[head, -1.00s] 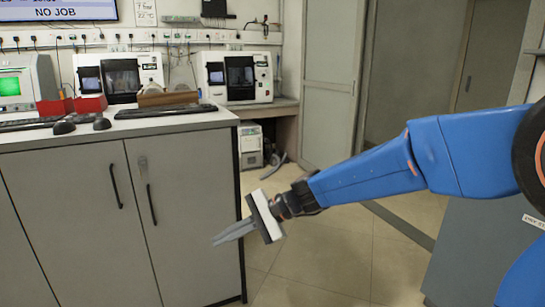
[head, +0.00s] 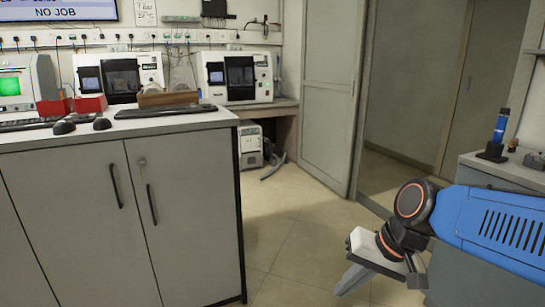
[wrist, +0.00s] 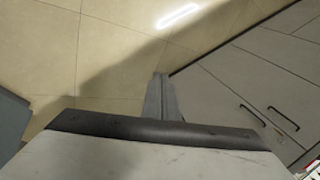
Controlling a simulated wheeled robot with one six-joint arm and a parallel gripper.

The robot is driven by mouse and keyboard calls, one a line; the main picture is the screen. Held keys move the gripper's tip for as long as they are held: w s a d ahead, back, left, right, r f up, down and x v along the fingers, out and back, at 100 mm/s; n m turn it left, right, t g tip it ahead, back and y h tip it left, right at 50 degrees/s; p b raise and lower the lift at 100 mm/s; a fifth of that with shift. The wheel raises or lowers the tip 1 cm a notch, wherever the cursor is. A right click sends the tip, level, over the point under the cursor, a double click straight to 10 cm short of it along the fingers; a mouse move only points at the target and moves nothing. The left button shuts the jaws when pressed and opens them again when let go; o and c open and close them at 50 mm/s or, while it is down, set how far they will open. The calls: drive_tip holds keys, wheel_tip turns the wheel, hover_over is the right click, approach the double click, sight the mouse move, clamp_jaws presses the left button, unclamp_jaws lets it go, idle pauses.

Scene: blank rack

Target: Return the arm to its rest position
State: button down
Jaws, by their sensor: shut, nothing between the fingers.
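My gripper (head: 352,280) is at the lower right of the head view, over the open floor, with its fingers pointing down and to the left. The fingers are together and hold nothing. In the wrist view my gripper's fingers (wrist: 162,98) also lie side by side above the tiled floor. My blue arm (head: 485,228) is folded in at the right edge of the head view.
A grey cabinet (head: 185,200) stands at left with keyboards and red trays (head: 90,103) on top. A grey counter (head: 500,170) at right holds a blue device (head: 500,127) on a black stand. The tiled floor (head: 305,225) between them is clear.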

drive_tip(key=s+d+f+n+t+h, duration=0.1)
drive_tip(key=s+d+h, duration=0.3)
drive_tip(key=d, duration=0.9)
drive_tip(key=s+f+t, duration=0.1)
drive_tip(key=s, duration=0.2)
drive_tip(key=shift+n+h, duration=0.3)
drive_tip(key=shift+n, duration=0.1)
drive_tip(key=shift+d, duration=0.1)
